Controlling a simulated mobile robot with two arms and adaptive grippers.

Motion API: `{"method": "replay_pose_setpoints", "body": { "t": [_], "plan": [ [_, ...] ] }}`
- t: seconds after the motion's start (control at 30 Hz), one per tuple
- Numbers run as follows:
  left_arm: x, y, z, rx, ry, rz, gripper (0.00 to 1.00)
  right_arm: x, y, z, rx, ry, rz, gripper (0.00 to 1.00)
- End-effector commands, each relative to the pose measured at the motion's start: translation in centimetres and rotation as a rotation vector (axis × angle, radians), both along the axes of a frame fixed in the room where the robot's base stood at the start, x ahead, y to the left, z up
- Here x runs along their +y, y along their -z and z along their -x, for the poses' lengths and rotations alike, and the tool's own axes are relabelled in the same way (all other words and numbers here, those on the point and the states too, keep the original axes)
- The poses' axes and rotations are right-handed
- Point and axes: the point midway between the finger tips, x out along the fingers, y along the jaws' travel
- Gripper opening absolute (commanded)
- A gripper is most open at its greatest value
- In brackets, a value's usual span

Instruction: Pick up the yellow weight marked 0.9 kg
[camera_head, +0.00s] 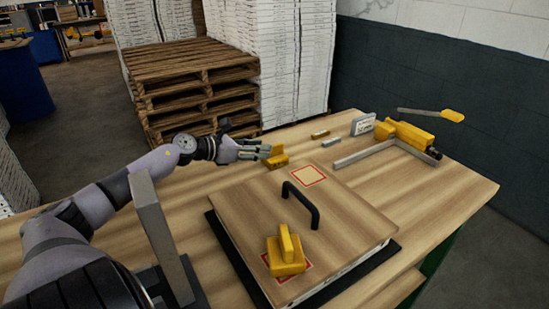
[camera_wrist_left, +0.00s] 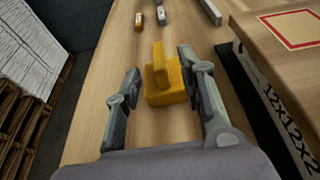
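A yellow weight (camera_head: 278,158) stands on the wooden table near its back edge; no marking on it can be read. My left gripper (camera_head: 267,151) is right at this weight. My right gripper is not in view.
The box has a black handle (camera_head: 300,203) and an empty red square (camera_head: 307,175). A yellow tool with a metal L-frame (camera_head: 402,135), a small sign (camera_head: 362,124) and two small blocks (camera_head: 331,142) lie behind. Pallets (camera_head: 190,80) stand beyond the table.

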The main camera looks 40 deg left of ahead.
Motion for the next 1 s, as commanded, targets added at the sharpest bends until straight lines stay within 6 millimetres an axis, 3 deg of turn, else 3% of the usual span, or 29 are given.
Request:
{"method": "replay_pose_setpoints", "body": {
  "t": [0.5,0.87,1.0],
  "plan": [
    [-1.0,0.9,-4.2,-0.002,0.000,0.003,0.37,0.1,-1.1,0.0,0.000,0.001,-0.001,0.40],
    [-1.1,1.2,-4.5,0.000,0.001,0.000,0.36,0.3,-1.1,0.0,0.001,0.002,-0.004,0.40],
    [-1.1,1.2,-4.4,0.000,0.001,0.000,0.27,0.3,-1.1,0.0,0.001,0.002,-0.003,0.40]
  ]
}}
